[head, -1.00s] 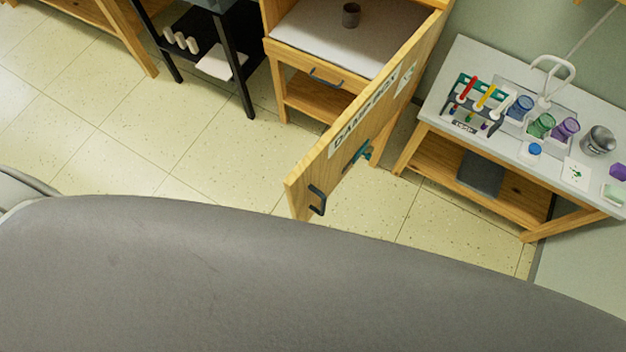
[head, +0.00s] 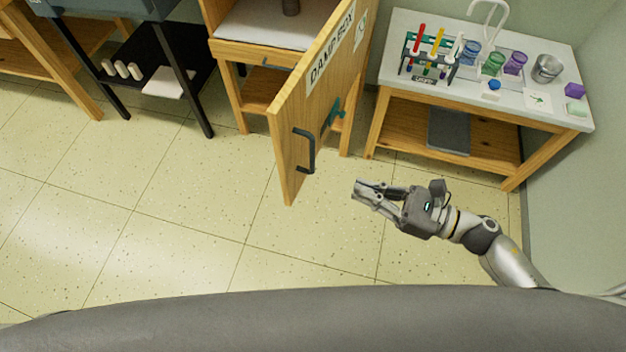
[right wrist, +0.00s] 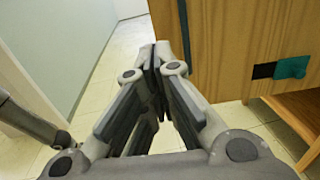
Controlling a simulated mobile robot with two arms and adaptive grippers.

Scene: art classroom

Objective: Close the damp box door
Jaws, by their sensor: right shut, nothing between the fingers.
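The damp box door (head: 307,112) is a wooden panel with a "DAMP BOX" label, standing wide open and pointing toward me in the head view. Its dark handle (head: 308,151) is near the free edge, with a teal latch piece (head: 332,116) beyond it. The damp box (head: 222,49) stands behind, with a white shelf inside. My right gripper (head: 359,190) is shut and empty, to the right of the door's free edge and apart from it. In the right wrist view the fingers (right wrist: 157,62) meet, with the door (right wrist: 225,50) and teal latch (right wrist: 291,68) to their right. My left gripper is not visible.
A black cart (head: 180,75) with white items is at left. The tiled floor (head: 190,220) in front is clear. A wall is at far right.

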